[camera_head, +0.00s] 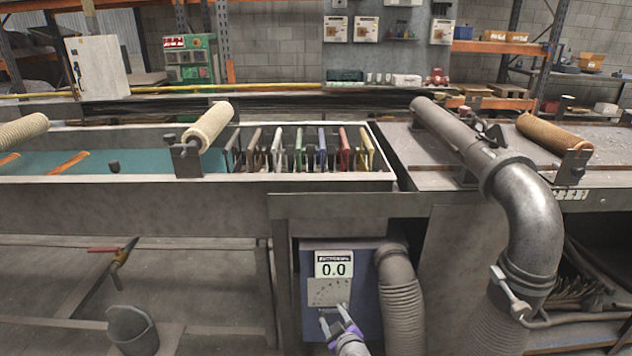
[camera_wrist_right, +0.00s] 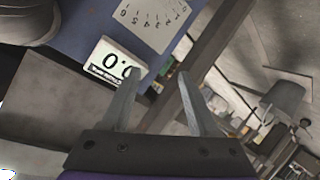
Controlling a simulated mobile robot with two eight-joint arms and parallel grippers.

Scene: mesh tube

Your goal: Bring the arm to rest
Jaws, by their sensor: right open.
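My right gripper (camera_head: 333,312) is low in the middle of the head view, in front of the lower part of a blue control box (camera_head: 369,312). The display (camera_wrist_right: 118,66) and numbered dial plate (camera_wrist_right: 152,22) are beyond the fingertips there. Whether the fingers touch the box cannot be told. My left gripper is not in view.
A ribbed hose (camera_head: 400,300) hangs right beside the box, and a large metal pipe (camera_head: 528,215) bends down farther right. A long trough (camera_head: 130,215) with coloured plates stands above. A grey bucket (camera_head: 132,332) is on the floor at lower left.

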